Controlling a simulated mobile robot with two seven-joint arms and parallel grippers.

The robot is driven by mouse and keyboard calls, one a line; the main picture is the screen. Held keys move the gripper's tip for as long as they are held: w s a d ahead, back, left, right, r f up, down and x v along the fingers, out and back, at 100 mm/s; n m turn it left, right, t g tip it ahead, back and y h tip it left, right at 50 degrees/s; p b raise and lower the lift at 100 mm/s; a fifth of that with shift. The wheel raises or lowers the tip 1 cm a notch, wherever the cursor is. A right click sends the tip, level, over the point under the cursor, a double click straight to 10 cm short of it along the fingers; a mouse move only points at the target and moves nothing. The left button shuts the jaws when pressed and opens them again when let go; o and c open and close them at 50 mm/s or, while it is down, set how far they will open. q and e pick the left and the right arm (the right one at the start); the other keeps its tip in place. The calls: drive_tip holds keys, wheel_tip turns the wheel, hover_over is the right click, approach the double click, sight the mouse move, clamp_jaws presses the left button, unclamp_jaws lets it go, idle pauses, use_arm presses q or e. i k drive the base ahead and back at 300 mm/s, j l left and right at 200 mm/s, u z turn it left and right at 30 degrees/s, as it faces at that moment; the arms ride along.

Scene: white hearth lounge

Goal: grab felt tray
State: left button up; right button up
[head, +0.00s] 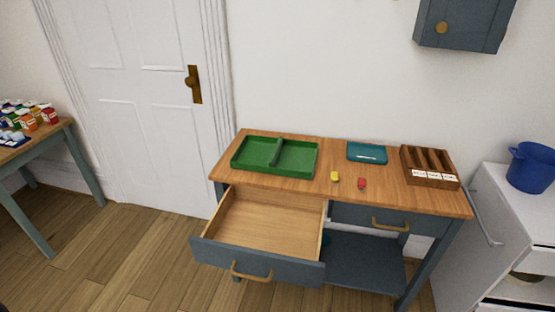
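A green tray (276,155) with one divider and two empty compartments sits on the left part of the wooden tabletop (330,192). It could be the felt tray, but I cannot make out its material. A smaller, flat teal tray (367,151) lies further right, near the wall, with a thin pale item at its front edge. Neither of my grippers is in view.
The left drawer (265,225) is pulled out and empty, jutting forward below the green tray. A yellow (335,176) and a red (362,183) small object lie mid-table. A wooden slotted box (430,181) stands right. A wall cabinet (462,25) hangs above.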

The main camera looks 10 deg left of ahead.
sight(280, 156)
drive_tip(key=i+l+u, duration=0.15)
drive_tip(key=i+l, duration=0.8)
